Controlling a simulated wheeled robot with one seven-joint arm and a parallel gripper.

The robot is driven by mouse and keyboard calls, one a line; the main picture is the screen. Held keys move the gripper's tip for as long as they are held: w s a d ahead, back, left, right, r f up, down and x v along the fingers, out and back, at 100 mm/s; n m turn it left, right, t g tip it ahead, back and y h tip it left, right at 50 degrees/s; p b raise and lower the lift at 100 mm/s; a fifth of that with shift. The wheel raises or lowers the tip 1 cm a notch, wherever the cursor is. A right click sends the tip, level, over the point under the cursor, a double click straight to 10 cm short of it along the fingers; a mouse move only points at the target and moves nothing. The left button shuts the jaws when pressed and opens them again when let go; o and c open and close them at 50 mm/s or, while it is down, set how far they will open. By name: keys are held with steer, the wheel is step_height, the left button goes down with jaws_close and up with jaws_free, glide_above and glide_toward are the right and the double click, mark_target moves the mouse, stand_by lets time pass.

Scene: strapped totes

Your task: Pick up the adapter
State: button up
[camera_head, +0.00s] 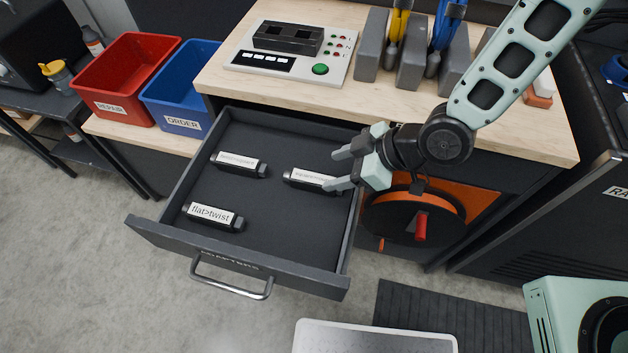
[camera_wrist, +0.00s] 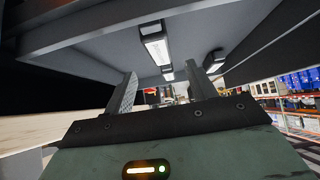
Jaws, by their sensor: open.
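Three dark adapters with white labels lie in the open drawer (camera_head: 262,240). The front one (camera_head: 212,217) reads "flat>twist". A back-left adapter (camera_head: 238,164) and a right adapter (camera_head: 305,178) have labels too small to read surely. My gripper (camera_head: 336,169) is open and empty at the drawer's right side, its fingers by the right end of the right adapter, partly covering it. I cannot tell whether they touch. In the wrist view, adapters show beyond the spread fingers (camera_wrist: 162,70), one with a long white label (camera_wrist: 156,47).
A wooden workbench (camera_head: 225,80) with a button panel (camera_head: 290,52) and grey holders stands behind the drawer. Red (camera_head: 125,75) and blue (camera_head: 185,90) bins stand left. An orange reel with a red handle (camera_head: 420,226) is right of the drawer. The drawer's middle floor is clear.

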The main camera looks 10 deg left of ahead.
mark_target(314, 178)
steer(key=shift+p+x, duration=0.45)
steer(key=shift+x, duration=3.4)
steer(key=shift+d+f, duration=0.1)
steer(key=c, duration=1.1)
